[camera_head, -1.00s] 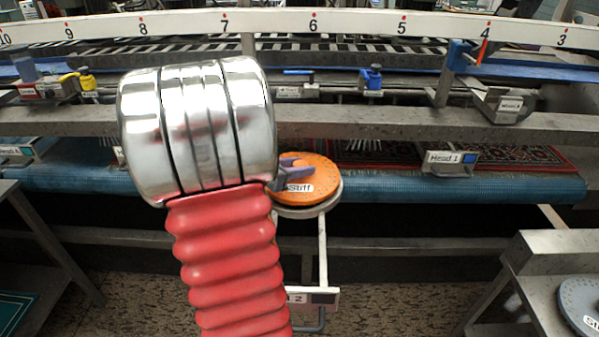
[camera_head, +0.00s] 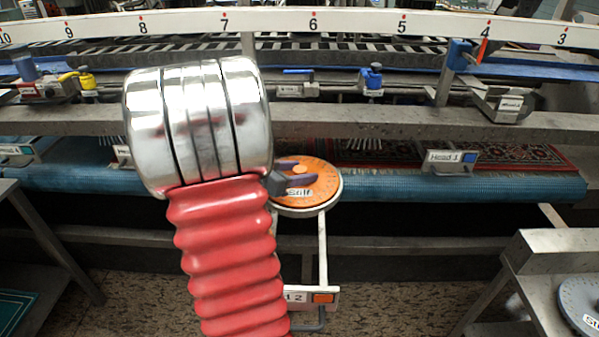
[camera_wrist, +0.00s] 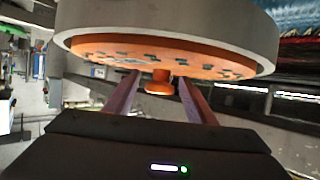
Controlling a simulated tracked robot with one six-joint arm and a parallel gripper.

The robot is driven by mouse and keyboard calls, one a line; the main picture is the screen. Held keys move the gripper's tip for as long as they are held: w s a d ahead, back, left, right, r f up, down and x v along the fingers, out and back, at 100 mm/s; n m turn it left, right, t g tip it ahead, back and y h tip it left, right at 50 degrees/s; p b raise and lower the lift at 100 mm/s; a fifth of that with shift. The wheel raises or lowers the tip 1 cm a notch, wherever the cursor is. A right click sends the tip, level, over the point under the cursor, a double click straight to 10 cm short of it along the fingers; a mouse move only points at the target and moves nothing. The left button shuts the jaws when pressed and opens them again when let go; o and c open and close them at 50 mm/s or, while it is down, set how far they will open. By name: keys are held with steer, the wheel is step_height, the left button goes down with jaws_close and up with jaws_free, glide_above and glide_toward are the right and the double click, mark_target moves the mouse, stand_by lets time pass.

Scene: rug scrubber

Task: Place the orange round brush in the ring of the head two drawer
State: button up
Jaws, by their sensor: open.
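The orange round brush (camera_head: 322,186), labelled "Stiff", lies flat within the pale ring (camera_head: 318,211) at the inner end of the pulled-out drawer. The drawer's front plate (camera_head: 295,297) shows a "2" and an orange indicator (camera_head: 323,298). My gripper (camera_head: 300,180) is open over the brush's near left part. In the wrist view the fingers (camera_wrist: 158,77) stand apart on either side of the brush's orange centre knob (camera_wrist: 159,88), with gaps visible. The grey ring (camera_wrist: 262,45) surrounds the orange disc there. My arm hides the area left of the brush.
A Head 1 unit (camera_head: 450,160) is to the right. A grey brush (camera_head: 582,303) lies on the right-hand table (camera_head: 535,290). Floor shows under the drawer.

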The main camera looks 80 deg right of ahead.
steer(key=shift+r, duration=0.15)
steer(key=v, duration=1.2)
steer(key=shift+w, duration=0.1)
stand_by(0.7)
